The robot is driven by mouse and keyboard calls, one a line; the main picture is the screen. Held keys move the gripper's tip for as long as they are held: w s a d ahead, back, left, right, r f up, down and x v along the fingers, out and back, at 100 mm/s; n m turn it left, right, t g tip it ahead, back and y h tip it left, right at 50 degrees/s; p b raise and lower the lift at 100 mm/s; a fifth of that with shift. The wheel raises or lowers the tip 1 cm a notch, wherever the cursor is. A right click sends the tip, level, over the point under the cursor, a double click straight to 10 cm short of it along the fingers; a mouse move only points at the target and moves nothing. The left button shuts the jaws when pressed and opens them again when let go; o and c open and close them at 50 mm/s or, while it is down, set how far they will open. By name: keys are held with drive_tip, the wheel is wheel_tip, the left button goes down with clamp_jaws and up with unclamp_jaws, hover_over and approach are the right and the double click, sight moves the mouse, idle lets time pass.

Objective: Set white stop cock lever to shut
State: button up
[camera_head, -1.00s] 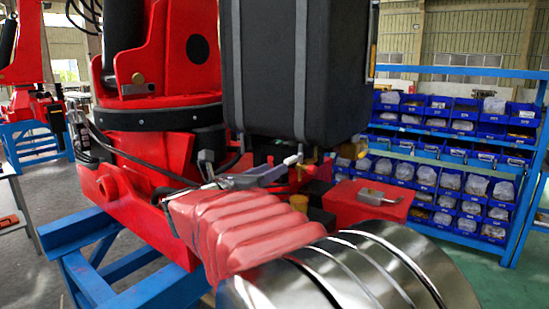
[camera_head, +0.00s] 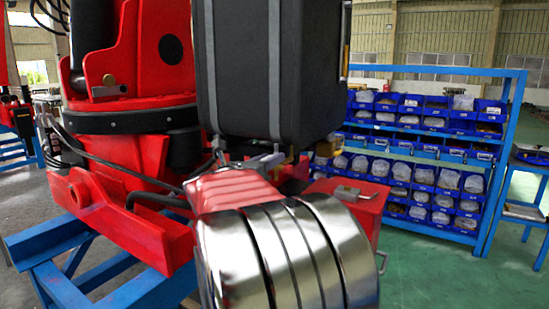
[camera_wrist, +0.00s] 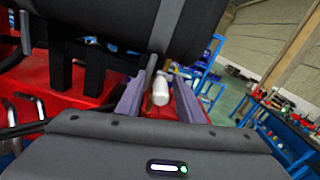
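The white stop cock lever shows in the wrist view as a rounded white end (camera_wrist: 160,88) on a thin grey rod, below a large black tank (camera_wrist: 110,22). My gripper (camera_wrist: 159,78) is open, with one grey-purple finger on each side of the white end. Gaps show between the lever and both fingers, so it is not gripped. In the head view my gripper (camera_head: 263,160) is just under the black tank (camera_head: 268,70), mostly hidden behind my own arm. I cannot make out the lever clearly there.
Red crane body (camera_head: 130,155) stands left of the tank on a blue stand (camera_head: 60,270). A red box (camera_head: 345,200) with a metal latch is close to the right of my arm. A blue rack of bins (camera_head: 430,155) stands behind, with open green floor before it.

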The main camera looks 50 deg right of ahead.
drive_tip(key=shift+w+d, duration=0.1)
drive_tip(key=shift+d, duration=1.25)
drive_tip(key=shift+c, duration=0.2)
clamp_jaws()
